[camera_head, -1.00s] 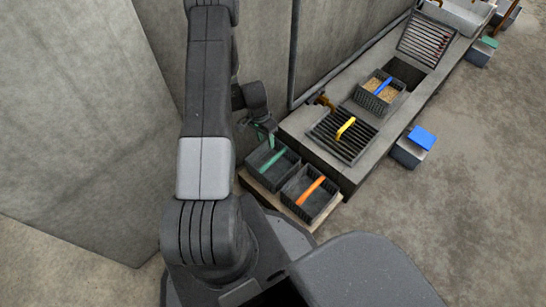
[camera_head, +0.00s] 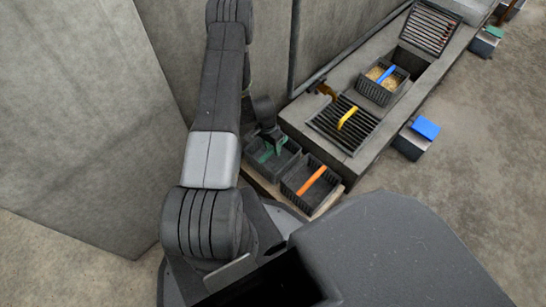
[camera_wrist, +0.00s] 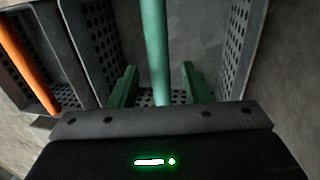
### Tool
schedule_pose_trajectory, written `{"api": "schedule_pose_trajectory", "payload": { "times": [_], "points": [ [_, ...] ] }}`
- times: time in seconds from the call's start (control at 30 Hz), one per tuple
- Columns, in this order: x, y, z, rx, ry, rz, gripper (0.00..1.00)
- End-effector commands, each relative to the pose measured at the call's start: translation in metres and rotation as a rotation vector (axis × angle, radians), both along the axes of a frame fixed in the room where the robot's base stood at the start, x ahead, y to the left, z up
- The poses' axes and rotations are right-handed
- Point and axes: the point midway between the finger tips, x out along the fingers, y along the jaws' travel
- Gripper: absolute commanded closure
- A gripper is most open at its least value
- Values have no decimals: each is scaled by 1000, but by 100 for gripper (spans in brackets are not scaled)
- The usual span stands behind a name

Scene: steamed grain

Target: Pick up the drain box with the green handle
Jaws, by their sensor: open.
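The drain box with the green handle (camera_head: 264,155) is a dark perforated basket at the left end of the low counter. My gripper (camera_head: 272,141) hangs over it and hides part of the box and its handle. In the wrist view my gripper (camera_wrist: 160,88) has its two green fingers apart, one on each side of the green handle (camera_wrist: 154,40). The handle bar runs between the fingers, with no clear contact visible. The perforated wall (camera_wrist: 235,50) and floor of the box show around the fingers.
A yellow-handled grate (camera_head: 330,125) and a blue-handled box with grain (camera_head: 372,92) lie farther along the counter. A concrete wall stands behind.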

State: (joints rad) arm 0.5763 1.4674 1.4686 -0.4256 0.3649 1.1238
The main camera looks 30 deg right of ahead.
Motion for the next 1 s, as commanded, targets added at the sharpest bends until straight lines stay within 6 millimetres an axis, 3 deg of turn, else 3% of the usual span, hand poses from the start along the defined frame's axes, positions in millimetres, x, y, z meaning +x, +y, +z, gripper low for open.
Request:
{"api": "schedule_pose_trajectory", "payload": {
  "times": [0.1,0.37,0.6,0.87,1.0],
  "points": [
    [-4,-1,-20,0,2,0,57],
    [-4,-1,-23,0,0,1,57],
    [-5,-1,-23,0,0,1,100],
    [-4,-1,-22,0,0,1,100],
    [-4,-2,-12,0,-1,1,100]
  ]
}}
